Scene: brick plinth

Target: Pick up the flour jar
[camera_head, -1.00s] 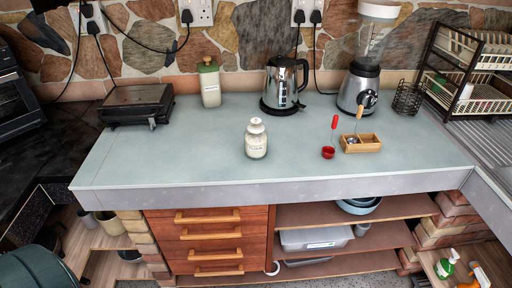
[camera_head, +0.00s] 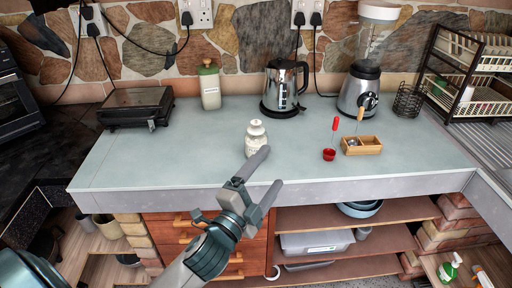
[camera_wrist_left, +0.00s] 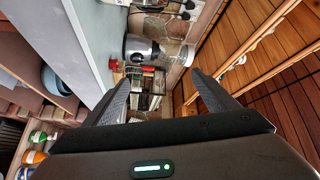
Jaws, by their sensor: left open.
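A small white labelled jar (camera_head: 256,140) with a pale lid stands upright near the front middle of the counter in the head view; its label is too small to read surely. A taller cream jar with a green lid (camera_head: 209,86) stands at the back by the wall. My left gripper (camera_head: 269,170) is open and empty at the counter's front edge, its fingers overlapping the lower part of the white jar in the picture. In the left wrist view its two fingers (camera_wrist_left: 160,78) are spread with no jar between them.
The pale counter (camera_head: 150,155) has free room left of the white jar. A red measuring cup (camera_head: 329,154) and a wooden box (camera_head: 362,149) sit to its right. A kettle (camera_head: 284,88) and blender (camera_head: 359,92) stand behind.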

